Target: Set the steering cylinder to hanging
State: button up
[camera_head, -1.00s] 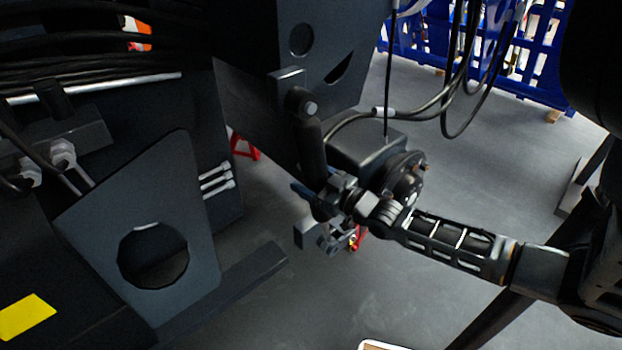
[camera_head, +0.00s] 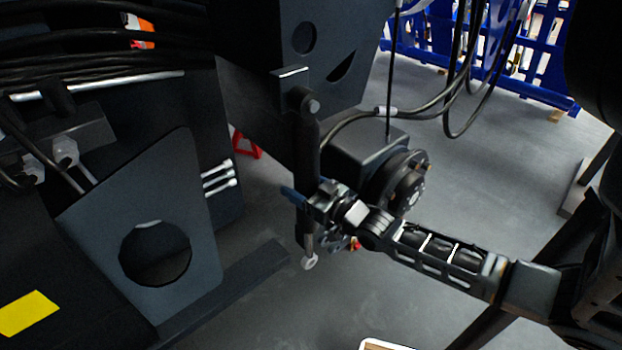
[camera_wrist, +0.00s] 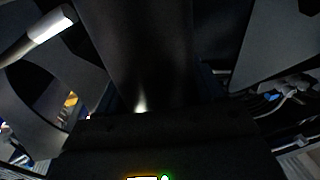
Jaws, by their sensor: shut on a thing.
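The steering cylinder (camera_head: 307,150) is a dark tube pinned at its top to a bracket (camera_head: 290,76) on the chassis. It hangs close to vertical in the head view, and its rod ends in a pale eye (camera_head: 309,262) over open floor. My gripper (camera_head: 305,198), with blue fingertips, is shut around the cylinder's lower part. Its fingers hide part of the tube. In the wrist view, the dark cylinder (camera_wrist: 135,50) fills the middle, right in front of my gripper; the fingertips are too dark to make out there.
A black hub (camera_head: 407,185) and axle housing (camera_head: 365,155) stand just right of the cylinder. Black hoses (camera_head: 450,105) hang above. A dark plate with a round hole (camera_head: 190,205) is at left. A red stand (camera_head: 246,146) is behind; blue racks (camera_head: 540,70) are at the back.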

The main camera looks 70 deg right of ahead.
jog(key=shift+w+a, duration=0.15)
jog(key=shift+a, duration=0.05)
jog(key=o, duration=1.4)
jog(key=shift+o, duration=0.2)
jog(key=v, duration=0.8)
jog(key=shift+b, duration=0.45)
jog(key=s+a+r+n+y, duration=0.1)
jog(key=s+a+r+y, duration=0.1)
jog(key=a, duration=0.8)
jog(key=s+a+r+n+g+y, duration=0.1)
jog(key=s+a+r, duration=0.4)
jog(key=a, duration=0.5)
jog(key=s+a+r+n+g+y, duration=0.1)
jog(key=s+a, duration=0.4)
jog(key=a, duration=0.5)
notch_tip(320, 180, up, 3)
jog(key=n+y, duration=0.1)
jog(key=y, duration=0.1)
jog(key=shift+y, duration=0.4)
